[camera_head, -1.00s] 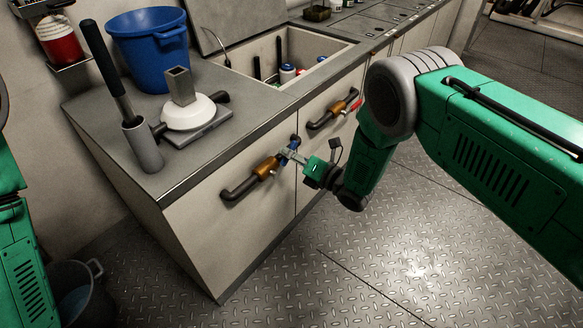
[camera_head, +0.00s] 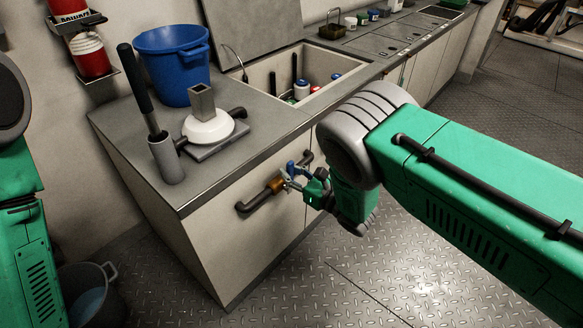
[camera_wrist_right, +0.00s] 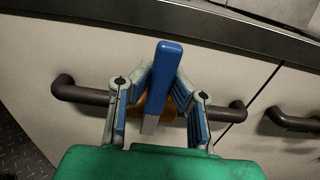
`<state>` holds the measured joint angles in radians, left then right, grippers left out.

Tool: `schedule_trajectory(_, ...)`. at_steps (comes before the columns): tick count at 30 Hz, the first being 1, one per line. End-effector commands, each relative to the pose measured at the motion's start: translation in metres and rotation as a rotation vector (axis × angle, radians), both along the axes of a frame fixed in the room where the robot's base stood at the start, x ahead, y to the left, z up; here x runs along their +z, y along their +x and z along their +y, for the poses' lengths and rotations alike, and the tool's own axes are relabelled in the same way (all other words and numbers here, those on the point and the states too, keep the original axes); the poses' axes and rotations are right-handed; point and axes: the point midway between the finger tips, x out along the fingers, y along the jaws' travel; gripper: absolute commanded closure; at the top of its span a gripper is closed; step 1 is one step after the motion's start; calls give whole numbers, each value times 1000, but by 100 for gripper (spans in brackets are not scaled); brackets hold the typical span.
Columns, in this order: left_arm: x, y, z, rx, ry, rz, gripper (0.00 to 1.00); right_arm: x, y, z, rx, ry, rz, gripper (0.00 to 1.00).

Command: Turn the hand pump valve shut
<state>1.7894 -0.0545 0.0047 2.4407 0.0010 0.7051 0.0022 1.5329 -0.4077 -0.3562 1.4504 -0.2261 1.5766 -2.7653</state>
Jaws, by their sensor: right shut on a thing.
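The hand pump (camera_head: 165,157), a grey cylinder with a long black handle, stands on the countertop beside a white dome with a square grey spout. On the cabinet front below, a dark pipe carries a brass valve body (camera_head: 276,185) with a blue lever handle (camera_head: 291,168). My right gripper (camera_head: 287,176) is at this valve. In the right wrist view the blue handle (camera_wrist_right: 165,75) stands nearly upright between my right gripper's fingertips (camera_wrist_right: 163,82), which are closed in on its sides; the brass body behind is mostly hidden. My left gripper is out of view.
A blue bucket (camera_head: 174,62) and an open sink (camera_head: 267,78) are on the counter (camera_head: 255,125). A dark bucket (camera_head: 92,300) is on the floor at lower left. Another pipe (camera_wrist_right: 295,122) is right of the valve. Plated floor in front is clear.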

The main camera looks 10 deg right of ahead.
Motion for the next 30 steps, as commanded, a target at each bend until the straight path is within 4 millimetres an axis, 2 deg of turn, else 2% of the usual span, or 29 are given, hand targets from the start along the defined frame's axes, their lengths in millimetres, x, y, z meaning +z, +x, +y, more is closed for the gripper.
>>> schedule_trajectory(9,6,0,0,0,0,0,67,-6,-8,2,-3,-83,-47,100)
schedule_trajectory(23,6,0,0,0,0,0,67,-7,-10,7,4,-93,-53,100)
schedule_trajectory(24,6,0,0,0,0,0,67,-7,-10,7,5,-93,-53,80)
schedule_trajectory(26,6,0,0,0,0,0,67,-6,-10,8,5,-93,-54,62)
schedule_trajectory(30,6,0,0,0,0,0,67,-5,-8,8,3,-91,-57,62)
